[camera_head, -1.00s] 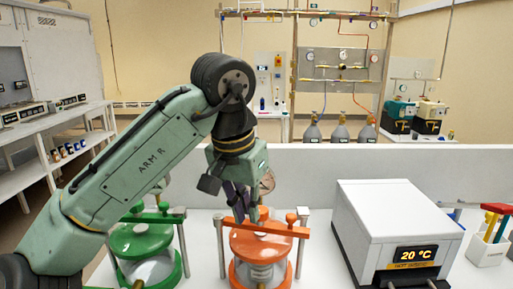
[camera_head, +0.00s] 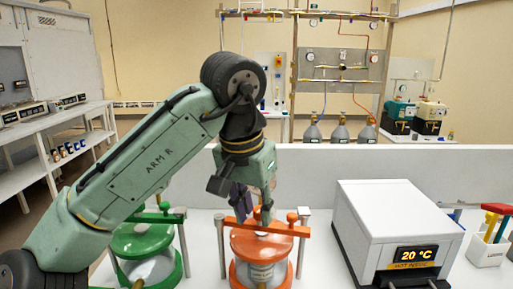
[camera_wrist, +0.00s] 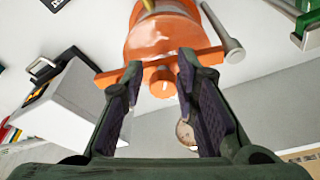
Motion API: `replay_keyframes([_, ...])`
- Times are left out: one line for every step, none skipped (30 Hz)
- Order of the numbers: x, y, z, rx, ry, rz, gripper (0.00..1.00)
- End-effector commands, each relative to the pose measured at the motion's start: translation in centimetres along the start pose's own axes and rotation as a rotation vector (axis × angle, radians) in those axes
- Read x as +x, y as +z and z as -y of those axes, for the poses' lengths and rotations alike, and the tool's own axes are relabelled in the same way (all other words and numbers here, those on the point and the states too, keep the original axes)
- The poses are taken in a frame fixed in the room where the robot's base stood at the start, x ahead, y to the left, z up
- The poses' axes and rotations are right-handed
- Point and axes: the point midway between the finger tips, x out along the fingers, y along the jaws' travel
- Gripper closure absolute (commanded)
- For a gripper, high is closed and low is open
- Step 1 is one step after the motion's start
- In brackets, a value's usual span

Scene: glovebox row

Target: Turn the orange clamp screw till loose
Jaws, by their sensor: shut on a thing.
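The orange clamp is a flat bar (camera_head: 290,230) across the top of an orange-lidded vessel (camera_head: 262,272), between two silver posts. My gripper (camera_head: 252,214) points down at the middle of this bar. In the wrist view my two dark finger pads (camera_wrist: 160,82) stand on either side of the orange clamp screw (camera_wrist: 163,86), shut on it; a gap seems to show beside it, so the contact is not clear.
A green-clamped vessel (camera_head: 145,240) stands close on the left, partly behind my arm. A white hot plate (camera_head: 395,225) reading 20 °C stands on the right. A holder with coloured handles (camera_head: 487,245) is at the far right. A low grey wall (camera_head: 380,160) runs behind.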

Motion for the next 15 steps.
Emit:
replay_keyframes([0.7, 0.1, -0.9, 0.027, 0.02, 0.009, 1.0])
replay_keyframes([0.7, 0.2, -0.9, 0.027, 0.02, 0.009, 1.0])
replay_keyframes([0.6, 0.3, -1.0, 0.027, 0.02, 0.009, 1.0])
replay_keyframes([0.6, 0.4, -1.0, 0.026, 0.02, 0.01, 1.0])
replay_keyframes([0.6, 0.5, -1.0, 0.026, 0.02, 0.01, 1.0])
replay_keyframes([0.5, 0.6, -1.0, 0.026, 0.02, 0.01, 1.0])
replay_keyframes([0.5, 0.7, -1.0, 0.026, 0.02, 0.01, 1.0])
replay_keyframes([0.5, 0.8, -1.0, 0.026, 0.021, 0.01, 1.0])
replay_keyframes([0.4, 0.8, -1.0, 0.026, 0.02, 0.01, 1.0])
replay_keyframes([0.2, 0.7, -1.0, 0.026, 0.02, 0.009, 1.0])
replay_keyframes([0.0, 0.7, -1.0, 0.025, 0.019, 0.009, 1.0])
replay_keyframes([-0.3, 0.6, -1.0, 0.025, 0.017, 0.009, 1.0])
replay_keyframes([-0.7, 0.5, -1.0, 0.025, 0.018, 0.009, 1.0])
replay_keyframes([-1.1, 0.4, -0.9, 0.024, 0.017, 0.008, 1.0])
replay_keyframes([-1.6, 0.2, -0.9, 0.022, 0.015, 0.007, 1.0])
